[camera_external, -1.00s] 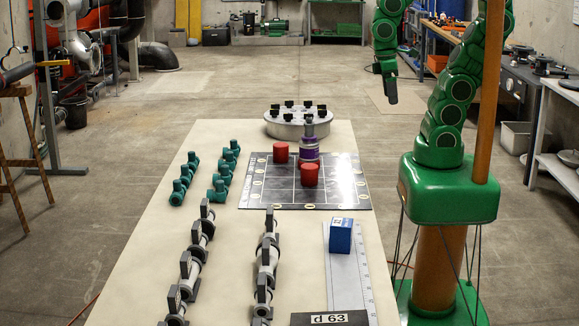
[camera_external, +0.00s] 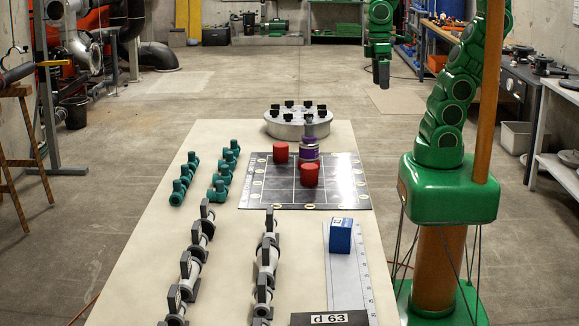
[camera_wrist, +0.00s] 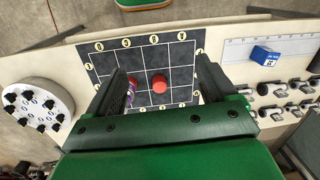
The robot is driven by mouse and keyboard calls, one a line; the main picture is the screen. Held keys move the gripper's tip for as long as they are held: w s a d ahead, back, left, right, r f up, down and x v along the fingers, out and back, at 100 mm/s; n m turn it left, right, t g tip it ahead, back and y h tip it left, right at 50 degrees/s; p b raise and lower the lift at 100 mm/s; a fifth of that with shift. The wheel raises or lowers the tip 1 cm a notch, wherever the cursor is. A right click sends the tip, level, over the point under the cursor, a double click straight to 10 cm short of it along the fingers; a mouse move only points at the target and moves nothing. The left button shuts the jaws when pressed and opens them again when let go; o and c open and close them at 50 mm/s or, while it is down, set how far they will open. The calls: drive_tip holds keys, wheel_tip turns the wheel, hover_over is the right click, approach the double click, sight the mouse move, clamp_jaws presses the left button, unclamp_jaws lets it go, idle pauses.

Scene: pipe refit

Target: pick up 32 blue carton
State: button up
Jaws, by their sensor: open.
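The blue carton (camera_external: 340,236) stands on the pale ruler strip at the right front of the table. It has a white label on its top. In the wrist view the blue carton (camera_wrist: 265,56) lies at the upper right, outside the jaws. My gripper (camera_external: 381,76) is raised high, beyond and to the right of the table in the external view, well apart from the carton. In the wrist view my gripper (camera_wrist: 161,80) has its two dark fingers spread wide with nothing held between them; the gridded board shows below.
A dark gridded board (camera_external: 258,190) holds red cylinders (camera_external: 309,176) and a purple bottle-like piece (camera_external: 309,150). A round grey carousel (camera_external: 298,128) stands behind. Teal fittings (camera_external: 220,188) and grey valves (camera_external: 267,258) stand in rows. A "d 63" plate (camera_external: 329,319) lies in front.

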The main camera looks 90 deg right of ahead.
drive_tip(key=w+a+r+t+y, duration=0.4)
drive_tip(key=w+a, duration=0.3)
drive_tip(key=a, duration=0.7)
drive_tip(key=w+a+r+t+y, duration=0.25)
drive_tip(key=w+a+r, duration=0.4)
drive_tip(key=a, duration=0.75)
drive_tip(key=w+a+r+t+y, duration=0.35)
drive_tip(key=w+a, duration=0.35)
drive_tip(key=a, duration=0.7)
drive_tip(key=s+a+f+m+t+h, duration=0.3)
drive_tip(key=a+f+t+h, duration=0.1)
drive_tip(key=f+h, duration=0.3)
drive_tip(key=s+d+f+h, duration=0.5)
drive_tip(key=s+f+h, duration=0.15)
drive_tip(key=s, duration=0.35)
approach(335, 231)
drive_tip(key=w+d, duration=0.1)
drive_tip(key=w+d+f, duration=0.1)
drive_tip(key=d, duration=0.1)
drive_tip(key=shift+w+f, duration=0.1)
drive_tip(key=shift+f, duration=0.15)
drive_tip(key=shift+f+x, duration=0.15)
drive_tip(key=shift+x, duration=1.8)
drive_tip(key=shift+f+x, duration=0.15)
drive_tip(key=shift+x, duration=1.8)
drive_tip(key=shift+c, duration=0.3)
